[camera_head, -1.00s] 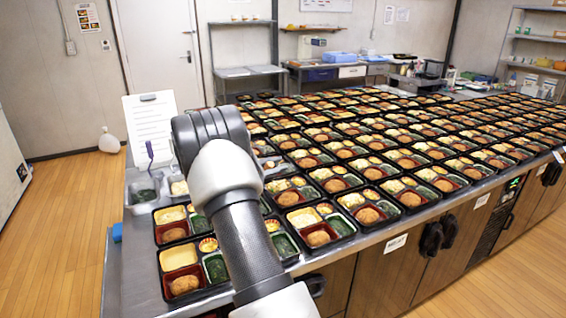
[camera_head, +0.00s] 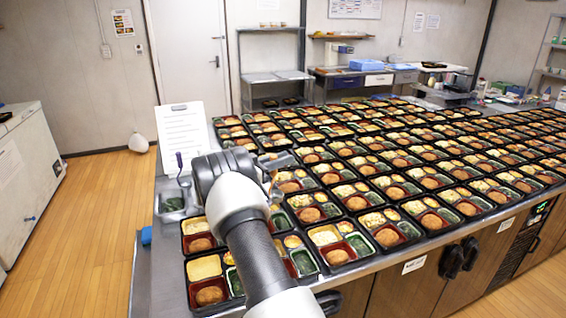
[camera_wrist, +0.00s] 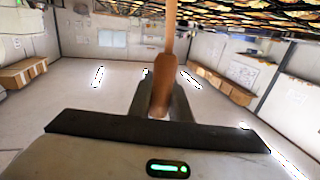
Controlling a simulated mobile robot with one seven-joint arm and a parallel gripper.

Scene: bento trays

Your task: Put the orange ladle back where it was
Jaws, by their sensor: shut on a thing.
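In the wrist view my gripper (camera_wrist: 163,78) is shut on the orange-brown handle of the ladle (camera_wrist: 166,50). The handle runs up out of the top of the picture, and the ladle's bowl is not visible. A metal container with green food (camera_head: 172,204) stands at the counter's left end. A purple-handled utensil (camera_head: 180,163) stands in it. My arm hides the area right of it.
Rows of filled bento trays (camera_head: 335,243) cover most of the counter (camera_head: 150,285). A white sheet on a stand (camera_head: 181,130) stands at the counter's left end. Open wooden floor (camera_head: 95,215) lies to the left, with a white chest (camera_head: 28,170) at the far left.

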